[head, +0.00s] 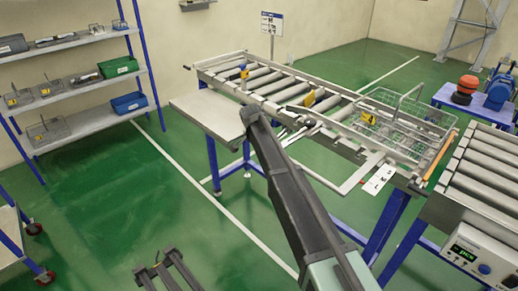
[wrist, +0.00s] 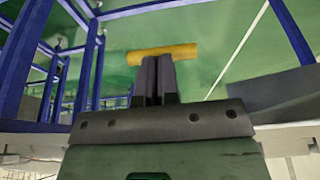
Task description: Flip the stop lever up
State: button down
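My gripper (wrist: 158,62) shows in the wrist view with its two dark fingers side by side, closed together. A yellow bar (wrist: 184,50) lies across the view at the fingertips, possibly the stop lever's handle. It extends past the fingers on both sides; I cannot tell whether they touch it. In the head view, my arm reaches over the roller conveyor (head: 228,61), and the gripper is hard to make out among the rails.
A wire basket (head: 398,116) sits on the conveyor's right part. A second roller conveyor (head: 490,165) with a control box (head: 481,257) stands at right. Shelves (head: 75,42) with bins line the left wall. Green floor is clear between the shelves and conveyor.

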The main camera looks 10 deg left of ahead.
jog(key=r+p, duration=0.4)
jog(key=shift+w+d+r, duration=0.25)
jog(key=shift+w+d, duration=0.1)
jog(key=shift+d, duration=0.05)
jog(key=s+p+v, duration=0.1)
jog(key=p+v, duration=0.8)
jog(key=shift+a, duration=0.45)
